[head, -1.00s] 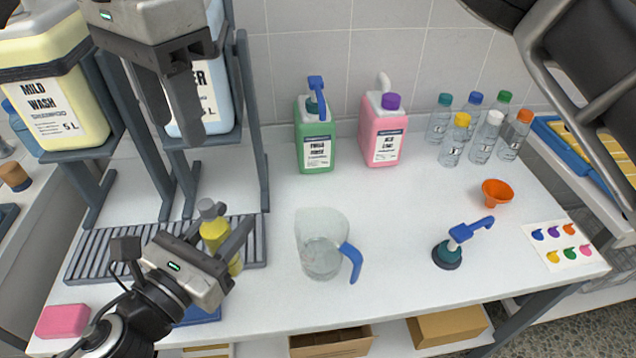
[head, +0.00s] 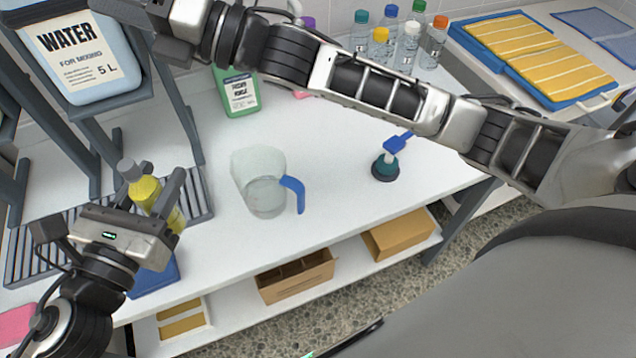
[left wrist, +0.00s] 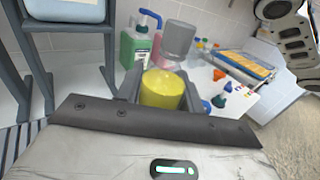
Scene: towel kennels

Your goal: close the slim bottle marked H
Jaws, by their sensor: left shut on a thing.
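My left gripper (head: 155,188) is shut on a slim yellow bottle (head: 146,192), which stands near the slatted rack at the left of the table. The bottle has a grey top (head: 129,169). In the left wrist view the yellow bottle (left wrist: 161,90) is between the fingers, with the grey top (left wrist: 179,39) beyond it. I cannot tell whether the top is fully seated. No H mark can be read on the bottle. My right gripper (head: 140,25) is at the upper left, above and apart from the bottle; its finger gap is unclear.
A clear jug with a blue handle (head: 265,185) stands right of the held bottle. A green jug (head: 238,92) and several small capped bottles (head: 379,45) are at the back. A large water container (head: 80,55) is on a stand.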

